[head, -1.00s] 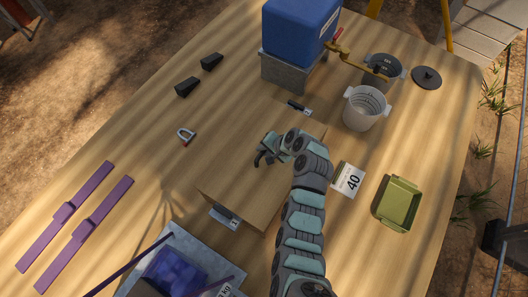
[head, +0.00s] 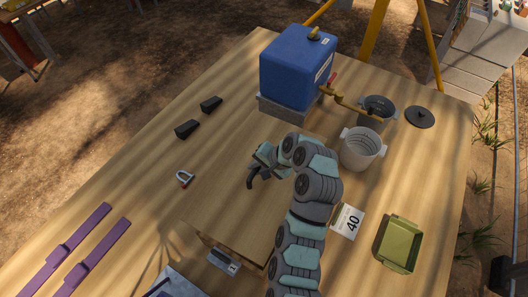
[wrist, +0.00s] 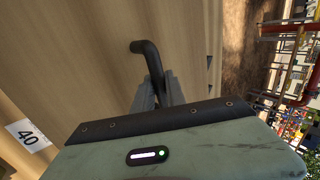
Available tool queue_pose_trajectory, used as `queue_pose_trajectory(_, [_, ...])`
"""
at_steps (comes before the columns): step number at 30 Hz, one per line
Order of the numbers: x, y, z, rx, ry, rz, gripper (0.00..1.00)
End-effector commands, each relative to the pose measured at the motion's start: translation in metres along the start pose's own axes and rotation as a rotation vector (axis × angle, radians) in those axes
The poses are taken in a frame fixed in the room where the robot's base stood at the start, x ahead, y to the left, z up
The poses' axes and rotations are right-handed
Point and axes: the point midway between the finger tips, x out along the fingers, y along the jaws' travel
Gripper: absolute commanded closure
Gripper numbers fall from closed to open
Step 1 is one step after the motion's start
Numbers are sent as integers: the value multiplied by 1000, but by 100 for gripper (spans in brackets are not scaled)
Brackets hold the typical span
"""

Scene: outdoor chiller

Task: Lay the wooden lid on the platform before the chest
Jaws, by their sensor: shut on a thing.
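The wooden lid (head: 225,208) is a flat pale board of nearly the table's colour, at mid-table in the head view. My gripper (head: 258,172) is shut on its bent black handle (head: 252,181). The handle also shows in the wrist view (wrist: 148,60), between my gripper's fingers (wrist: 158,92), with pale wood behind it. A wooden box (head: 245,256), seemingly the chest, shows below the lid's near edge, with a small metal-and-white piece (head: 223,262) at its front. I cannot tell how much gap lies between lid and box. A grey-blue slab (head: 178,285) at the bottom edge may be the platform; it is mostly cut off.
Behind the lid stand a blue tank (head: 297,68) with a brass tap, a white pot (head: 360,150) and a dark pot (head: 377,112). A "40" card (head: 347,221) and green tray (head: 397,243) lie right. Purple straps (head: 85,260), a shackle (head: 184,178) and black wedges (head: 188,128) lie left.

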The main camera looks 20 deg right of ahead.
Motion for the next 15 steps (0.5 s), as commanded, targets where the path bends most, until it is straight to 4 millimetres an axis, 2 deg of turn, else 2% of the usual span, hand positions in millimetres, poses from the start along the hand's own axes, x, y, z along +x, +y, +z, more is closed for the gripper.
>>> queue_pose_trajectory(8, [13, -35, 16, -135, -88, 1, 100])
queue_pose_trajectory(15, [14, -37, 18, -142, -96, -4, 100])
